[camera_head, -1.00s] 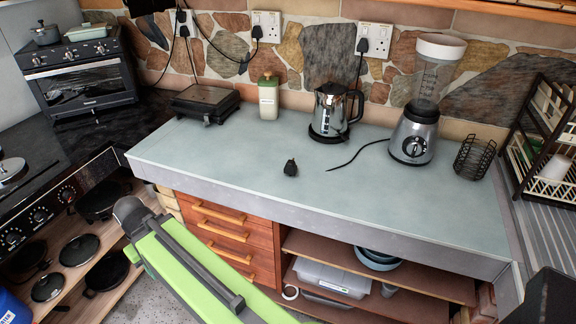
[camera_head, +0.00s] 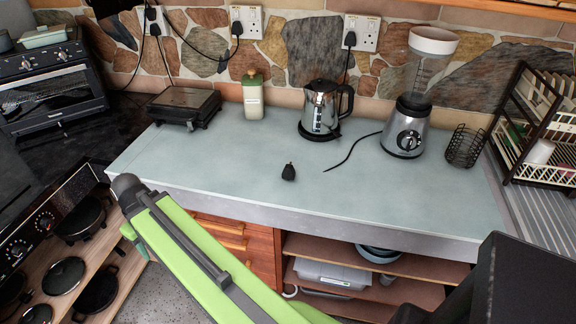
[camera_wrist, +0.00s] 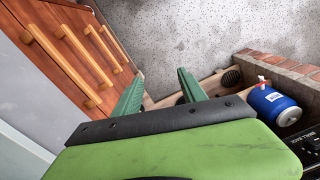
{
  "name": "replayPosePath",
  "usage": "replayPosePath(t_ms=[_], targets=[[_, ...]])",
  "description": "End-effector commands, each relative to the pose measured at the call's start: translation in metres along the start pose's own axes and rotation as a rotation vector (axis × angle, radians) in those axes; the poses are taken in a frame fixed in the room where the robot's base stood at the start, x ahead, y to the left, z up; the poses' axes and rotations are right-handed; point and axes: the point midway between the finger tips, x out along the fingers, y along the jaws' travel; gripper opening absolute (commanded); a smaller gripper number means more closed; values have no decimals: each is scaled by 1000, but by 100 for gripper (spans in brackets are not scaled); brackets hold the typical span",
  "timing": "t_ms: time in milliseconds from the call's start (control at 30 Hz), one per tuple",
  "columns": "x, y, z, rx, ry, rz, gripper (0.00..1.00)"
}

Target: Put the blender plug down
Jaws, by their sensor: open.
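The black blender plug (camera_head: 289,172) lies on the pale worktop (camera_head: 230,165), near its front edge. The blender (camera_head: 405,130) stands to its right at the back, with a dark cord trailing left across the worktop. A gap shows between the visible cord end and the plug. My gripper is largely hidden behind my green arm in the head view. In the wrist view my gripper (camera_wrist: 160,88) is open and empty, its two green fingers apart above the floor beside the drawers (camera_wrist: 75,50). It is away from the plug.
A kettle (camera_head: 321,108), a cream bottle (camera_head: 253,97) and a dark grill (camera_head: 184,106) stand along the back. A wire basket (camera_head: 465,147) and a dish rack (camera_head: 540,130) are at right. The worktop around the plug is clear. A blue canister (camera_wrist: 273,105) shows in the wrist view.

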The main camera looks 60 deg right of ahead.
Motion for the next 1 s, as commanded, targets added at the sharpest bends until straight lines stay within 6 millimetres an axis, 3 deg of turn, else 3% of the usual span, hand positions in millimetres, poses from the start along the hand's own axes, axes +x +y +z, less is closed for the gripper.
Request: replayPosePath(t_ms=[33, 167, 267, 400, 500, 600, 700, 800, 1000], targets=[[-41, 43, 6, 3, 11, -20, 49], [-97, 144, 39, -50, 65, -74, 49], [-139, 217, 79, -92, 124, -96, 49], [-196, 307, 152, -153, 221, -93, 49], [-230, 355, 209, -193, 285, -69, 49], [-253, 387, 256, -227, 332, -38, 49], [-266, 404, 287, -252, 360, -13, 49], [-269, 411, 301, -264, 373, 0, 49], [-261, 412, 302, -270, 374, 2, 49]])
